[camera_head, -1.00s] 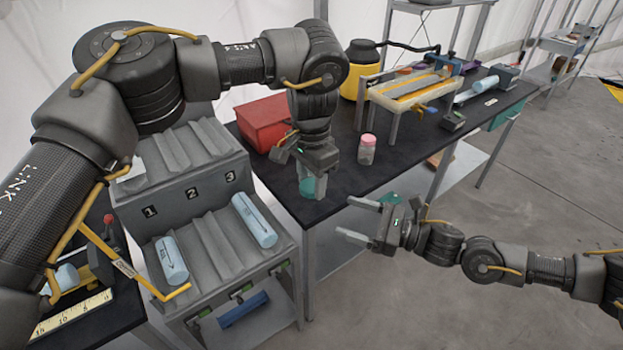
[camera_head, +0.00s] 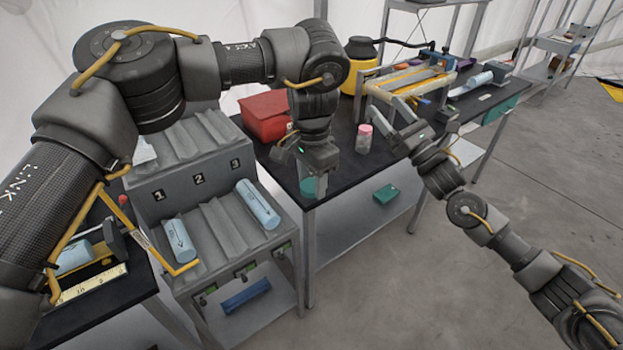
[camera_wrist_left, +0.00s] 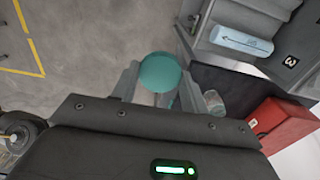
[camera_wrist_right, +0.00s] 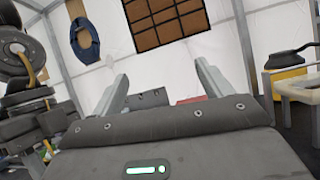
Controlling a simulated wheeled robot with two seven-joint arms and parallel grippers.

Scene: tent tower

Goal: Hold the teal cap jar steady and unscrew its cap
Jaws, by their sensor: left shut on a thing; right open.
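The teal cap jar (camera_head: 308,187) is at the front edge of the black table, largely hidden behind my left gripper (camera_head: 313,188). In the left wrist view its round teal cap (camera_wrist_left: 160,72) shows from above, and the jar is between the two fingers of my left gripper (camera_wrist_left: 157,88), which is shut on it. My right gripper (camera_head: 388,116) is open and empty, above the table to the right of the pink-capped jar. In the right wrist view, the gap between its fingers (camera_wrist_right: 160,85) holds nothing.
A pink-capped jar (camera_head: 363,138) stands on the black table (camera_head: 340,165), right of the teal jar. A red box (camera_head: 265,116) and a yellow container (camera_head: 355,80) stand behind. A grey stepped rack (camera_head: 225,215) with blue cylinders is at left. A teal box (camera_head: 385,194) lies on the lower shelf.

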